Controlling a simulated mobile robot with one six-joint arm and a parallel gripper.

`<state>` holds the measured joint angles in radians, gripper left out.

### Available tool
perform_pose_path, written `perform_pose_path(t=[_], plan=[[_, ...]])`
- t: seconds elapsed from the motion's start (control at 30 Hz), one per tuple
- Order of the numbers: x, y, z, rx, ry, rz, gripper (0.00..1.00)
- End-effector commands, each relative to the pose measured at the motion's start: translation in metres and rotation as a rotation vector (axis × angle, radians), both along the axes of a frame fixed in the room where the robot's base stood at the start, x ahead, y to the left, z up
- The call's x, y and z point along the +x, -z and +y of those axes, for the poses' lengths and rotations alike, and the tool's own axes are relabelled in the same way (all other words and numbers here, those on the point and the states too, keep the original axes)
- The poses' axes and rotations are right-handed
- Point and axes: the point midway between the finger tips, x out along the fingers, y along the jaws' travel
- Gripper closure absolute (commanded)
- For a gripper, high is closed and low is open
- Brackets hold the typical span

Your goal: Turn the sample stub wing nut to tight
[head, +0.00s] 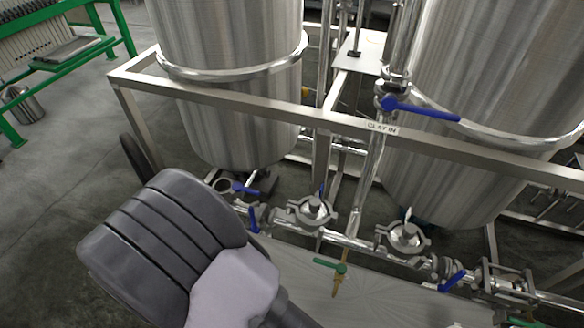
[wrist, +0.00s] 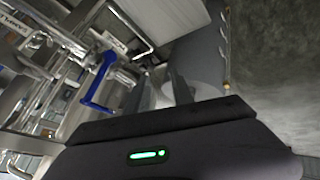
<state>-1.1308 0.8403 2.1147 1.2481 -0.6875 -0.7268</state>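Two round clamped stub caps sit on the low steel pipe in the head view, a left one (head: 315,210) and a right one (head: 403,238). Each has a small upright piece, probably its wing nut; I cannot read which is the sample stub or how tight either nut is. My gripper is outside the head view, where only my grey and white arm shows at lower left. In the wrist view my gripper (wrist: 160,88) shows two dark fingers that look apart, with nothing clearly held between them. No wing nut is clear in that view.
Two steel tanks (head: 228,100) (head: 490,90) stand behind a frame rail (head: 240,105). A blue-handled valve (head: 420,108) is by the CLAY IN label. More blue handles (head: 253,218) and a green handle (head: 330,265) line the low pipe. A blue handle (wrist: 98,82) shows in the wrist view.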

Motion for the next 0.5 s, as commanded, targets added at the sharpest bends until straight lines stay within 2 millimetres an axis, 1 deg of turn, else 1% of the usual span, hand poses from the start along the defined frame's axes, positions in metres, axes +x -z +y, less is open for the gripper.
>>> perform_pose_path(t=[0.03,0.07,0.1,0.17,0.2,0.3,0.37,0.43,0.5], plan=[[-0.003,0.024,-0.021,-0.091,0.046,-0.129,0.72],[-0.003,0.028,-0.038,-0.159,0.078,-0.224,0.72],[-0.006,0.029,-0.06,-0.256,0.106,-0.348,0.72],[-0.014,0.022,-0.089,-0.402,0.127,-0.514,0.72],[-0.021,0.015,-0.103,-0.493,0.128,-0.606,0.72],[-0.036,0.0,-0.124,-0.656,0.117,-0.761,0.72],[-0.04,-0.007,-0.129,-0.71,0.111,-0.808,0.72],[-0.038,-0.009,-0.132,-0.736,0.11,-0.828,0.72],[-0.026,-0.009,-0.136,-0.739,0.114,-0.829,0.72]])
